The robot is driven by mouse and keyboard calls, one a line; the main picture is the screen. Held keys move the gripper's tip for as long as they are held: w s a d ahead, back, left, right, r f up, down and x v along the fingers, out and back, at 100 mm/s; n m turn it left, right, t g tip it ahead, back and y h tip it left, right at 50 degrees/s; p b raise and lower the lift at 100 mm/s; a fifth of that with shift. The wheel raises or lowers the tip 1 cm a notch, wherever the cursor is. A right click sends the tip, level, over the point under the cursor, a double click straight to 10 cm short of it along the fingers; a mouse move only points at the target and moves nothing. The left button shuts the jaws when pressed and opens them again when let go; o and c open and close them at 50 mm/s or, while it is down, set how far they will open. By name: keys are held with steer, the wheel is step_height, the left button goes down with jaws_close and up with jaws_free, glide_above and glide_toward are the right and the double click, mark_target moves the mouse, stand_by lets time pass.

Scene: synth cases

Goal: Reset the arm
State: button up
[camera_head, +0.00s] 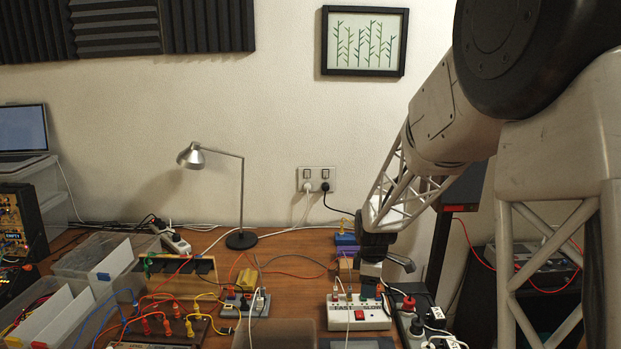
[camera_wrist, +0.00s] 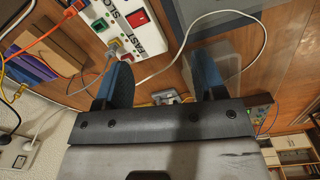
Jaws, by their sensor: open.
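My gripper (camera_head: 388,266) hangs at the right of the wooden workbench (camera_head: 292,285), over the back of a white power strip (camera_head: 343,313) with a red switch. In the wrist view my gripper (camera_wrist: 163,78) shows two blue-padded fingers spread well apart. Nothing is held between them.
A black power strip (camera_head: 413,322) with plugs lies to the right. A silver desk lamp (camera_head: 241,200) stands at the back. Loose cords cross the bench. The wall behind has a socket (camera_head: 316,179).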

steer(key=s+d+r+m+t, duration=0.1)
steer(key=s+r+m, duration=0.55)
steer(key=s, duration=0.75)
steer(key=s+d+r+m+t, duration=0.1)
steer(key=s+r+m, duration=0.3)
steer(key=s+r, duration=0.75)
steer(key=s+m, duration=0.5)
steer(key=s, duration=0.8)
steer(key=shift+s+f, duration=0.2)
steer(key=shift+f, duration=0.25)
